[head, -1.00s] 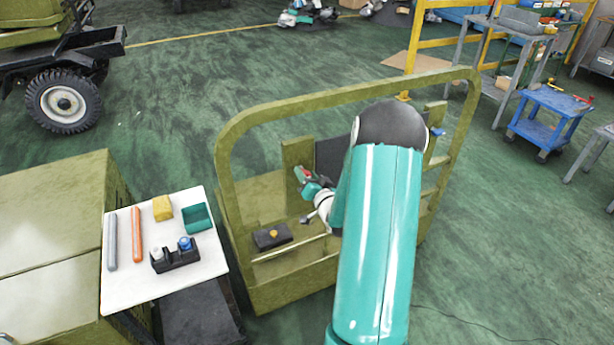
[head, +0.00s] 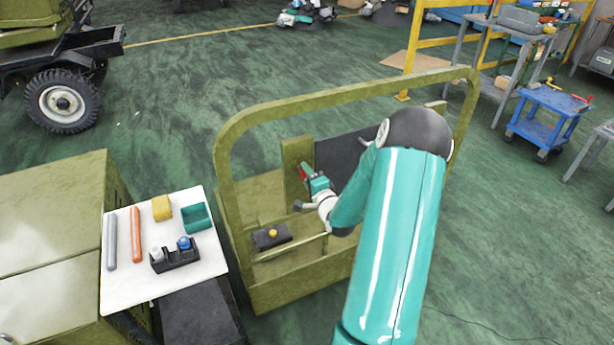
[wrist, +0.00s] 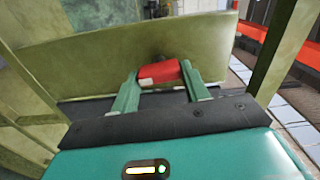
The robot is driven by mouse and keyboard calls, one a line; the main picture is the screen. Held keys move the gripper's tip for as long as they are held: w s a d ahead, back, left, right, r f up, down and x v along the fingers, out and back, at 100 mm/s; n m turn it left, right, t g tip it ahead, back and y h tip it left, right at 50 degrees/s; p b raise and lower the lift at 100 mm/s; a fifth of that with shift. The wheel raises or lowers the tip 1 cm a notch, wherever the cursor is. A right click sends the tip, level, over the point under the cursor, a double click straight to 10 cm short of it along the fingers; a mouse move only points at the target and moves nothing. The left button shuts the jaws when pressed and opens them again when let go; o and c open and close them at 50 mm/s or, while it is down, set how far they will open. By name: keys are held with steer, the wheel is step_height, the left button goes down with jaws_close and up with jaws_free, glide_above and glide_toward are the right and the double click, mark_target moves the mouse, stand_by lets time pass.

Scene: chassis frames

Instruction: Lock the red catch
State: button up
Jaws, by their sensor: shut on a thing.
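The red catch (wrist: 160,73) shows in the wrist view between the two green fingers of my gripper (wrist: 160,80). It sits against an olive panel (wrist: 100,55), with a dark round pivot just above it. The fingers are shut on the catch, one on each side. In the head view the red catch (head: 303,173) is a small red patch at the tip of my gripper (head: 306,176), beside an olive upright post (head: 291,155). My gripper hides most of the catch there, so its exact angle is hard to tell.
An olive tubular frame (head: 228,180) arches around my arm. A black block with a yellow knob (head: 272,236) sits low inside it. To the left, a white board (head: 140,285) carries several small items. A blue cart (head: 550,115) stands at the right.

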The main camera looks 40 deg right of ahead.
steer(key=shift+m, duration=0.6)
steer(key=o, duration=1)
steer(key=shift+s, duration=0.1)
steer(key=v, duration=1.3)
steer(key=shift+s+a, duration=0.15)
steer(key=shift+s, duration=0.2)
steer(key=shift+w, duration=0.1)
